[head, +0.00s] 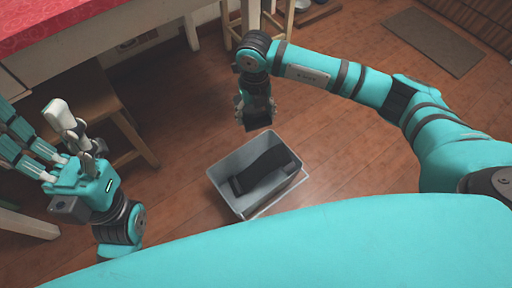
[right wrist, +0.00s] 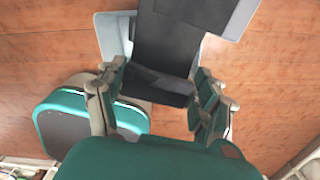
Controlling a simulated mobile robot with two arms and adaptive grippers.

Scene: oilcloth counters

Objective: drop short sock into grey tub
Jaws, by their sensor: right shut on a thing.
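My right gripper (head: 258,118) is shut on the short sock (head: 258,124), a dark piece of cloth at its fingertips. It is above the far rim of the grey tub (head: 222,186). In the right wrist view the sock (right wrist: 160,80) shows between the fingers (right wrist: 155,100), with the light grey tub (right wrist: 112,36) beyond, partly hidden by dark cloth. A long dark cloth thing (head: 265,170) lies in the tub.
A table with a red cloth (head: 50,25) stands at the upper left, with a wooden stool (head: 85,105) below it. A grey-brown mat (head: 432,42) lies at the upper right. The wooden floor around the tub is mostly clear.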

